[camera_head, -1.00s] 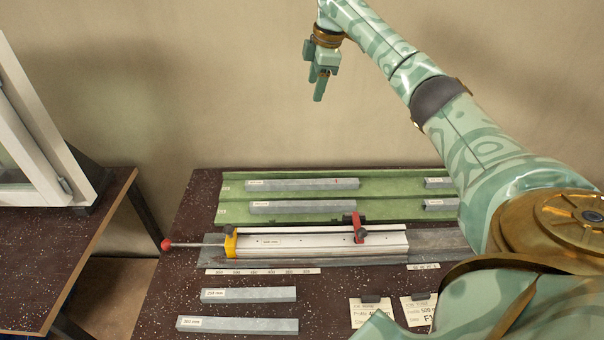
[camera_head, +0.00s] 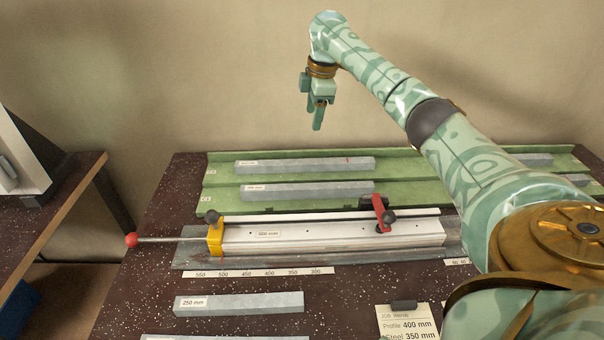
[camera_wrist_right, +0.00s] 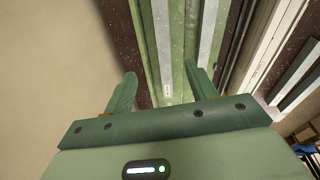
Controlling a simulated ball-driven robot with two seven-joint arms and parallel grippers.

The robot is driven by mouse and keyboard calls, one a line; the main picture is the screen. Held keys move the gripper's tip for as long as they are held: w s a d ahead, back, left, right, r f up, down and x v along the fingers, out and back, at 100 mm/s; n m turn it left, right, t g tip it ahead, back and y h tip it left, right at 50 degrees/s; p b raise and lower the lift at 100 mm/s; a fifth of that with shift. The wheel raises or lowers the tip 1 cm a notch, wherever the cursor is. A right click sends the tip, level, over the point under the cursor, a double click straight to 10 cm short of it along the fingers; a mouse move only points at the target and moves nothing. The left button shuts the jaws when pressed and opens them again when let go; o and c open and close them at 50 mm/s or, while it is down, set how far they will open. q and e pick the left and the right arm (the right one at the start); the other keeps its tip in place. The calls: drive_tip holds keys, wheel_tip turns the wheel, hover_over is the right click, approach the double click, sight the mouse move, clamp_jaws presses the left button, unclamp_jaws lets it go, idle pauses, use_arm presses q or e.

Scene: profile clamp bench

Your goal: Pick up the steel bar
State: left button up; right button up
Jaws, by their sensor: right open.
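Several grey steel-looking bars are in view. In the head view, a back bar (camera_head: 310,165) and a nearer bar (camera_head: 310,190) lie in the green rack (camera_head: 225,172). Another bar labelled 250 mm (camera_head: 250,303) lies on the table in front, with one more cut off at the bottom edge. My right gripper (camera_head: 318,118) hangs open, fingers down, high above the back of the rack. In the right wrist view, its open fingers (camera_wrist_right: 163,88) are apart, with a labelled grey bar (camera_wrist_right: 161,45) seen between them, below and not touching. My left gripper is not in view.
A white profile (camera_head: 330,236) sits in a clamp with a yellow block (camera_head: 215,237), red-knobbed rod (camera_head: 131,240) and red lever (camera_head: 382,213). A job card (camera_head: 403,322) reads Profile 400 mm, Steel 350 mm. My right arm covers the rack's right part.

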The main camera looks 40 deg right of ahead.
drive_tip(key=b, duration=0.6)
hover_over(306, 161)
drive_tip(key=f, duration=1)
drive_tip(key=shift+s+d+f, duration=0.1)
drive_tip(key=shift+s+f, duration=0.15)
drive_tip(key=shift+s, duration=0.1)
drive_tip(key=f+b, duration=0.1)
drive_tip(key=f, duration=0.1)
drive_tip(key=f+b, duration=0.2)
drive_tip(key=f, duration=0.1)
drive_tip(key=shift+w+a, duration=0.1)
drive_tip(key=shift+a, duration=0.1)
drive_tip(key=shift+w+f+b, duration=0.15)
drive_tip(key=shift+f+b, duration=0.15)
drive_tip(key=shift+b, duration=0.1)
drive_tip(key=shift+r, duration=0.25)
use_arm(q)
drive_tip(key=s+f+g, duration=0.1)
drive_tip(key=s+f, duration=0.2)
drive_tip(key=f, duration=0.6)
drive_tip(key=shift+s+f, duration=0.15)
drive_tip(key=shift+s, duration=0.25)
use_arm(e)
clamp_jaws()
